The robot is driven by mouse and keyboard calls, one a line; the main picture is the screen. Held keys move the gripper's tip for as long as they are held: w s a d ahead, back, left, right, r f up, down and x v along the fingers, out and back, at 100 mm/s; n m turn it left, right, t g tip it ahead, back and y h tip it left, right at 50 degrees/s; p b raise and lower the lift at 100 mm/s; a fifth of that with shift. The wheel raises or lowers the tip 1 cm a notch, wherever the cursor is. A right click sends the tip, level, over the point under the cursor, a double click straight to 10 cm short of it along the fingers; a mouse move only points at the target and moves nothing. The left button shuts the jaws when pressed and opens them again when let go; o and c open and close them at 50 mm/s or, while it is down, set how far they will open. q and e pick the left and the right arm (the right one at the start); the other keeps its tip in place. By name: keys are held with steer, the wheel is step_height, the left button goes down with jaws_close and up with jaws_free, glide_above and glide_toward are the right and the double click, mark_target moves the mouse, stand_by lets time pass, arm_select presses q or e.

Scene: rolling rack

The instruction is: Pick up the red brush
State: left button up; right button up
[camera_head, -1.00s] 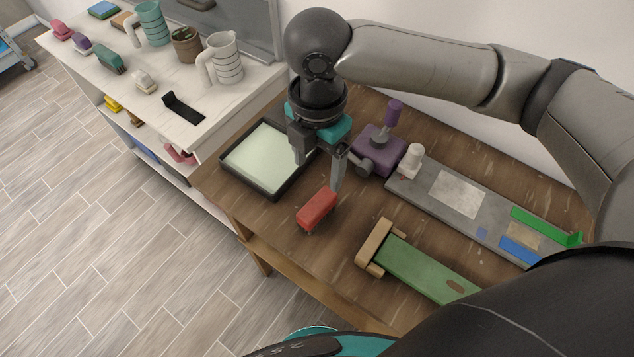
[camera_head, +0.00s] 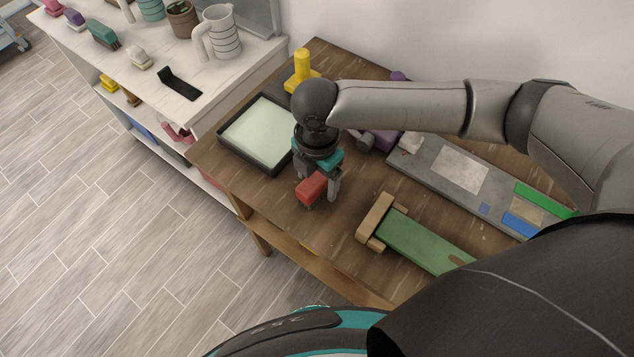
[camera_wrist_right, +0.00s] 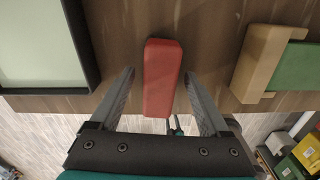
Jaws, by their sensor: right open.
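The red brush (camera_head: 311,188) lies on the wooden table near its front edge. My right gripper (camera_head: 318,186) is open and low over the table, with its fingers on either side of the brush in the head view. In the right wrist view the red brush (camera_wrist_right: 162,78) shows its flat red top between the two open fingers (camera_wrist_right: 166,88), with a gap to each finger. I cannot tell how high the fingertips are above the table. My left gripper is not in view.
A black-rimmed tray (camera_head: 274,168) stands left of the brush. A green board with a wooden end (camera_head: 374,220) lies to the right. A grey panel (camera_head: 420,172), a yellow object (camera_head: 301,70) and a purple object (camera_head: 385,143) are further back. A white shelf (camera_head: 215,105) adjoins at left.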

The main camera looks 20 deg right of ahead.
steer(key=shift+f, duration=0.35)
steer(key=shift+c, duration=0.2)
jaws_close()
